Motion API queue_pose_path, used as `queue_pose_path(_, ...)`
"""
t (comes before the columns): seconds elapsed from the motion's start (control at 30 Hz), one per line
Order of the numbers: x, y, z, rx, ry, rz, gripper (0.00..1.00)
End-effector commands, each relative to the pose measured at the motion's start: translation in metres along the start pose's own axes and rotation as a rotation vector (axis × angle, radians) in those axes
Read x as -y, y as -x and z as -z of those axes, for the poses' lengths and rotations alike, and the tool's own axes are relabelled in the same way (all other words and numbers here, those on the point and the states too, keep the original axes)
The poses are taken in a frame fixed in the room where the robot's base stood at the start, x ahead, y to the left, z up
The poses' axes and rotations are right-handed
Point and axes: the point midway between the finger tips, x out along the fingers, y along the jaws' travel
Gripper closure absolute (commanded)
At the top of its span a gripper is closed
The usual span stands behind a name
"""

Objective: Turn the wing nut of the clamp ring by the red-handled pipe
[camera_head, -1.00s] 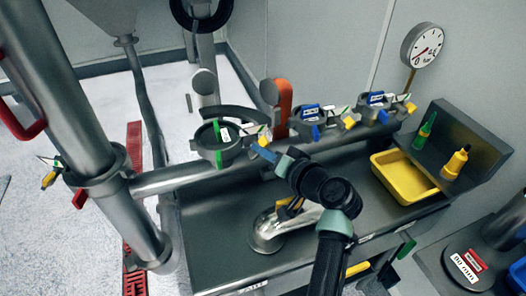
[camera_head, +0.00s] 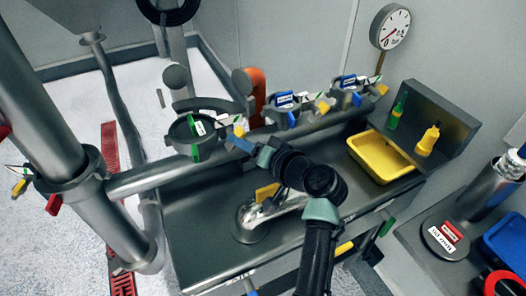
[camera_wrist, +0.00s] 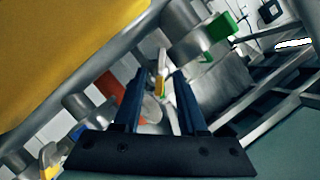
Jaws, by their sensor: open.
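The thick steel pipe (camera_head: 40,110) stands at the left of the head view. A sliver of its red handle (camera_head: 3,131) shows at the picture's left edge. A clamp ring (camera_head: 72,188) goes around the pipe lower down. On its left side sit a yellow piece (camera_head: 19,187), which looks like the wing nut, and a red tab (camera_head: 53,204). My gripper (camera_head: 237,143) is well to the right of this ring, near a dark round port (camera_head: 193,132) with green clips. In the wrist view my gripper (camera_wrist: 157,76) is open, with no held object visible between its fingers.
A horizontal pipe (camera_head: 150,178) runs right from the thick pipe. Blue-and-yellow clamps (camera_head: 288,108) and an orange handle (camera_head: 256,92) stand along it. A yellow tray (camera_head: 380,157) and bottles (camera_head: 427,139) are at the right. White floor (camera_head: 125,80) lies open behind.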

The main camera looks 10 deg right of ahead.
Motion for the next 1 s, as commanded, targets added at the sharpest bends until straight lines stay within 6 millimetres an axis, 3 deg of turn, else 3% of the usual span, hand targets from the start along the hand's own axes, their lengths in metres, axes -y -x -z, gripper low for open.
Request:
queue_pose_path(0.3, -0.002, 0.069, -0.001, -0.003, 0.000, -0.003, 0.59)
queue_pose_path(0.5, -0.001, 0.102, -0.001, -0.001, 0.000, -0.002, 0.59)
queue_pose_path(0.7, 0.000, 0.114, -0.001, 0.002, -0.001, -0.001, 0.59)
queue_pose_path(1.0, 0.000, 0.115, -0.001, 0.001, 0.000, 0.000, 0.59)
